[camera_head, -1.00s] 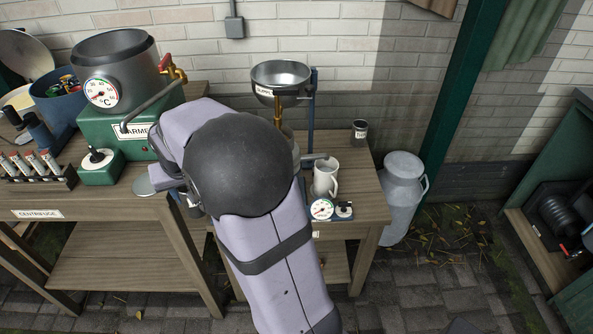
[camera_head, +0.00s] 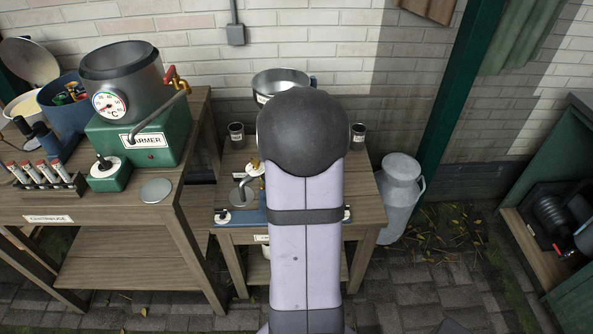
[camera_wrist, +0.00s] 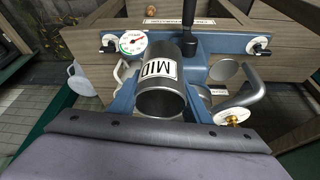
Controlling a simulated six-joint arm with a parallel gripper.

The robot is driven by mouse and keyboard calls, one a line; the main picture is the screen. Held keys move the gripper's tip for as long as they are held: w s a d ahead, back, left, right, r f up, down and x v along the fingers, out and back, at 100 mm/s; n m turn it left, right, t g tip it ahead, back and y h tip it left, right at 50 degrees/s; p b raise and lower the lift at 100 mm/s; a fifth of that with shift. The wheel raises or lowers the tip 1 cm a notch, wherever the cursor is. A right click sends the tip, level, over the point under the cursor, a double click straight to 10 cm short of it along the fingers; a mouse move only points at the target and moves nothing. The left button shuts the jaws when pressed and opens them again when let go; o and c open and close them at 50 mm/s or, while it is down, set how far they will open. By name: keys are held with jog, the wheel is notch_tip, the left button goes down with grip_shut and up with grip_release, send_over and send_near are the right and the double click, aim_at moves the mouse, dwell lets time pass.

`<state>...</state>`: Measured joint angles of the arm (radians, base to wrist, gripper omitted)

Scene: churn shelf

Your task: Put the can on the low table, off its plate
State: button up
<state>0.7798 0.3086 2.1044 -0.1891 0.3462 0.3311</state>
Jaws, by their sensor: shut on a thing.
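A grey metal can (camera_wrist: 163,88) with a white MID label fills the middle of the wrist view, its open mouth towards the camera. My gripper (camera_wrist: 163,108) is shut on it, a finger at each side. The can is over the low table (camera_head: 369,205); how far above I cannot tell. In the head view, my arm hides the can and my gripper. A bare round plate (camera_head: 156,190) lies on the left bench. A small grey disc (camera_wrist: 223,70) shows beside the can in the wrist view.
The low table bears a blue base with a gauge (camera_wrist: 132,42), a spout (camera_wrist: 240,95), and a white mug (camera_wrist: 121,72). Two small dark cans (camera_head: 236,134) (camera_head: 358,137) stand near its back. A green warmer (camera_head: 145,140) and a churn (camera_head: 401,195) flank it.

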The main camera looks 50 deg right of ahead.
jog(key=s+d+f+m+g+b, duration=0.1)
jog(key=s+d+m, duration=0.15)
jog(key=d, duration=0.35)
jog(key=s+d+f+m+b, duration=0.1)
jog(key=s+d+f+b, duration=0.15)
jog(key=d, duration=0.45)
jog(key=m+g+h, duration=0.1)
jog(key=m+g, duration=0.1)
jog(key=m, duration=0.2)
send_over(375, 211)
jog(key=shift+d+f, duration=0.15)
jog(key=shift+f, duration=5.4)
jog(key=shift+f, duration=0.15)
jog(key=shift+f+b, duration=0.1)
jog(key=shift+b, duration=0.2)
jog(key=o, duration=1.1)
jog(key=shift+o, duration=0.2)
jog(key=shift+r, duration=0.45)
jog(key=v, duration=1.1)
jog(key=shift+s+a+r, duration=0.2)
jog(key=shift+s+r, duration=0.05)
jog(key=shift+r, duration=0.05)
